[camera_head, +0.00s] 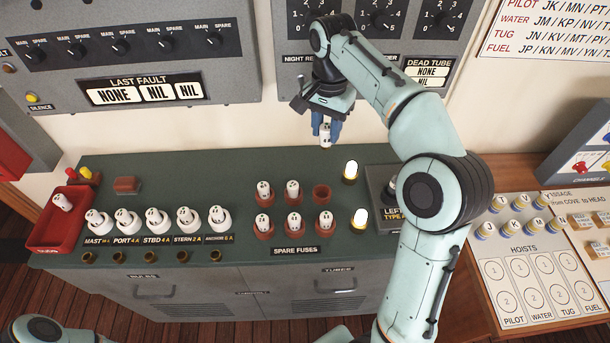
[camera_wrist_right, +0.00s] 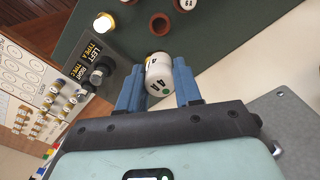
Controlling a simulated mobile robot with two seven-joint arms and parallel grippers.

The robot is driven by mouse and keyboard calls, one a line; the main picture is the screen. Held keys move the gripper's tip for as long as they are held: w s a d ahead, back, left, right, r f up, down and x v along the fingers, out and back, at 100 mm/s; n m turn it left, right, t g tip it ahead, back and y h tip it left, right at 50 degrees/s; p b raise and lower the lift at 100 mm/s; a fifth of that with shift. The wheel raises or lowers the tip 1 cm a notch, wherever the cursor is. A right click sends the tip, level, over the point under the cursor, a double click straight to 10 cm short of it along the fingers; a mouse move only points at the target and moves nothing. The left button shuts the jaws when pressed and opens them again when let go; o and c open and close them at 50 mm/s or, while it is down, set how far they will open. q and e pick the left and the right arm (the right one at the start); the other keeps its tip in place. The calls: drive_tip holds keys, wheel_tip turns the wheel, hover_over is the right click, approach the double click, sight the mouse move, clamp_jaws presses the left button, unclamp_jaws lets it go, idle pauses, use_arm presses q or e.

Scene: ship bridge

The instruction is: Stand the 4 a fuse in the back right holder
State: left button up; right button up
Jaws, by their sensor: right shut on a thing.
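My right gripper (camera_head: 325,121) is shut on a white fuse (camera_head: 325,134), held upright in the air behind the spare-fuse holders. In the right wrist view the fuse (camera_wrist_right: 159,76) sits between the blue fingers (camera_wrist_right: 155,88), with a 4 A marking and a green dot on its end. The back right holder (camera_head: 321,193) is an empty brown ring in the spare fuses block; it also shows in the right wrist view (camera_wrist_right: 159,22), apart from the fuse. The other spare holders carry white fuses. My left gripper is out of view.
Two lit lamps (camera_head: 350,171) stand just right of the holders. A grey box with a LEFT label (camera_head: 388,215) is further right, partly behind my right arm. A row of labelled fuses (camera_head: 155,221) and a red tray (camera_head: 69,229) are left. The green top (camera_head: 240,165) behind the holders is clear.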

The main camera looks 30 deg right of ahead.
drive_tip(key=shift+w+f, duration=0.15)
drive_tip(key=b, duration=0.1)
approach(322, 185)
drive_tip(key=s+a+f, duration=0.1)
drive_tip(key=s+f, duration=0.1)
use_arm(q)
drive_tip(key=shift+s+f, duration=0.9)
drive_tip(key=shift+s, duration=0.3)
use_arm(e)
drive_tip(key=shift+a+f, duration=0.15)
drive_tip(key=shift+f, duration=1.85)
drive_tip(key=shift+w, duration=0.1)
drive_tip(key=shift+f+b, duration=0.4)
drive_tip(key=shift+f, duration=0.05)
drive_tip(key=o, duration=1)
drive_tip(key=shift+r, duration=0.15)
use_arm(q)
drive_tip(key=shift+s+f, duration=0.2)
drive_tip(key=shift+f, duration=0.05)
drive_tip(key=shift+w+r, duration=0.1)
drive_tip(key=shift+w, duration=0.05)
use_arm(e)
drive_tip(key=shift+r, duration=0.1)
